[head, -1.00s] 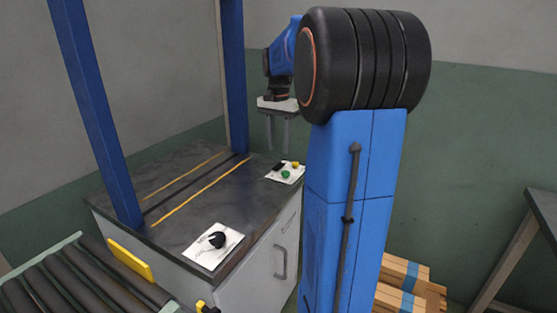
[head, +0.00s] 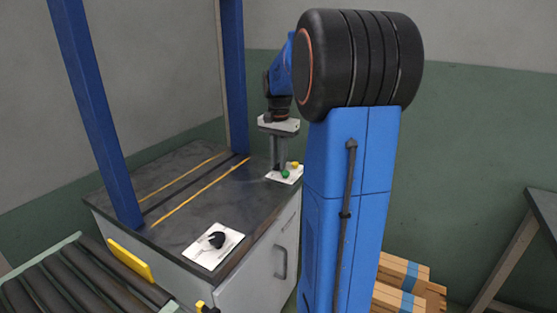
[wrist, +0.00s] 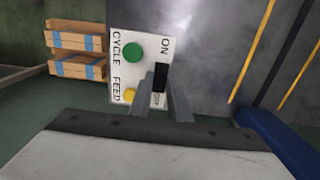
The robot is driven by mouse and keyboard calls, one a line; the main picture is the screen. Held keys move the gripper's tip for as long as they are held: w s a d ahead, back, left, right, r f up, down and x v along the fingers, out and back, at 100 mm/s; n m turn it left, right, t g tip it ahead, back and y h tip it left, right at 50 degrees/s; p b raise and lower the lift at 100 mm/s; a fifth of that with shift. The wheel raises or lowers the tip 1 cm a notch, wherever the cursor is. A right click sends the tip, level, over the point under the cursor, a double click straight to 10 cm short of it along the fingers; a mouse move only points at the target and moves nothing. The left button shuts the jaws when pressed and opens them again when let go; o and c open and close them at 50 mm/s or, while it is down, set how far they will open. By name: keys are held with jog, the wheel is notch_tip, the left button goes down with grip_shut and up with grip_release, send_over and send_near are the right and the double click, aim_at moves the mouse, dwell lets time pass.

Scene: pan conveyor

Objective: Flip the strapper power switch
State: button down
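The strapper control panel is a white plate (wrist: 123,70) on the far corner of the dark bench top. It also shows in the head view (head: 290,178). Its black power switch (wrist: 160,76) lies between the ON and OFF labels. My gripper (wrist: 157,86) points down at the panel with its two grey fingers a narrow gap apart. The fingertips are at the OFF end of the switch, and part of the switch shows between them. Contact cannot be made out. In the head view my gripper (head: 279,166) hides the switch.
A green CYCLE button (wrist: 133,51) and a yellow FEED button (wrist: 130,95) are close beside the switch. A white plate with a black knob (head: 217,240) is on the near bench corner. Blue posts (head: 234,80) rise from the bench. A roller conveyor (head: 80,285) is at lower left.

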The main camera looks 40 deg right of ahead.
jog(key=shift+s+a+h, duration=0.1)
jog(key=shift+a+h, duration=0.2)
jog(key=shift+h, duration=0.3)
jog(key=shift+a+t+h, duration=0.1)
jog(key=shift+t+h, duration=0.4)
jog(key=shift+h, duration=0.2)
jog(key=c, duration=1.6)
grip_release()
jog(key=shift+c, duration=0.2)
jog(key=v, duration=1.7)
jog(key=shift+r, duration=0.2)
jog(key=shift+a, duration=0.1)
